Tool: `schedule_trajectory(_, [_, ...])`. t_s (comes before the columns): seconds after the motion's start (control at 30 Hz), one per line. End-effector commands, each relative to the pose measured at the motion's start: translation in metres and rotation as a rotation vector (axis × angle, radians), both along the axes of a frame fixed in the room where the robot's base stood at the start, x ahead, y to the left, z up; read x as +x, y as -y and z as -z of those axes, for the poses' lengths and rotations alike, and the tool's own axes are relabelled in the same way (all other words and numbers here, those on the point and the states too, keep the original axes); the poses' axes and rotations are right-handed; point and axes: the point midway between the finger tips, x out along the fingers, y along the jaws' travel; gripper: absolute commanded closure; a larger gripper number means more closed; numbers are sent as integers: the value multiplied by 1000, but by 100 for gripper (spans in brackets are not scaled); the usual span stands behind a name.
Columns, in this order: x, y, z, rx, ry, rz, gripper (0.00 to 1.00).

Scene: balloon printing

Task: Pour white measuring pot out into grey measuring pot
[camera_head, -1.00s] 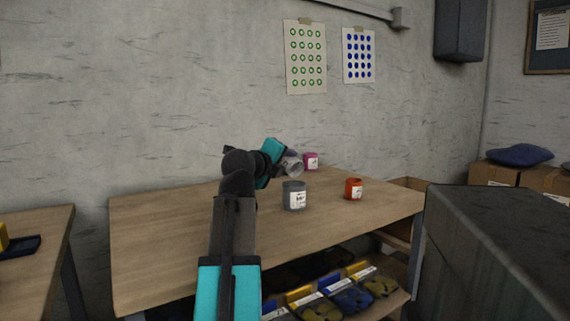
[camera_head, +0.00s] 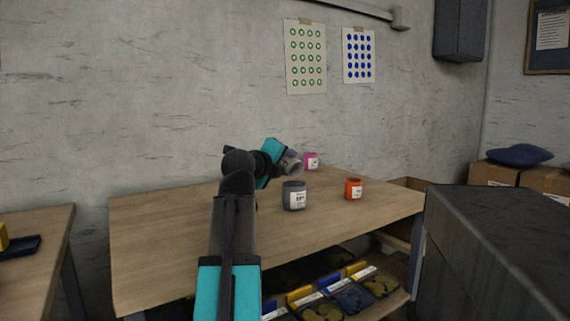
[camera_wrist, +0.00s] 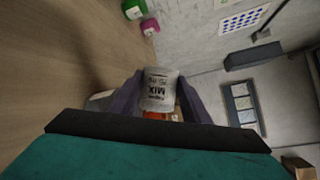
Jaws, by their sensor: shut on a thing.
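My gripper (camera_head: 284,158) is shut on the white measuring pot (camera_head: 292,166). The pot is held above the table, tilted well over, just above and behind the grey measuring pot. In the wrist view the white pot (camera_wrist: 158,88) shows a label reading MIX between my two fingers (camera_wrist: 158,100). The grey measuring pot (camera_head: 289,188) stands upright on the table (camera_head: 160,225), with a white label facing the head camera. A greyish shape, probably this pot, is partly hidden behind the left finger in the wrist view (camera_wrist: 100,97). I cannot see any contents or flow.
An orange pot (camera_head: 354,184) stands to the right of the grey pot. A pink pot (camera_head: 311,157) stands behind; a green pot (camera_wrist: 134,8) shows beside it in the wrist view. A dark box-like block (camera_head: 500,250) stands at right. The table's left part is clear.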

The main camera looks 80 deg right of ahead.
Motion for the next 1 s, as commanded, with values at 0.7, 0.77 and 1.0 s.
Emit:
schedule_trajectory(0.7, [8,7,3,143,-155,-1,81])
schedule_trajectory(0.77, [8,7,4,149,-161,-1,81])
schedule_trajectory(1.0, [7,7,5,149,-162,0,81])
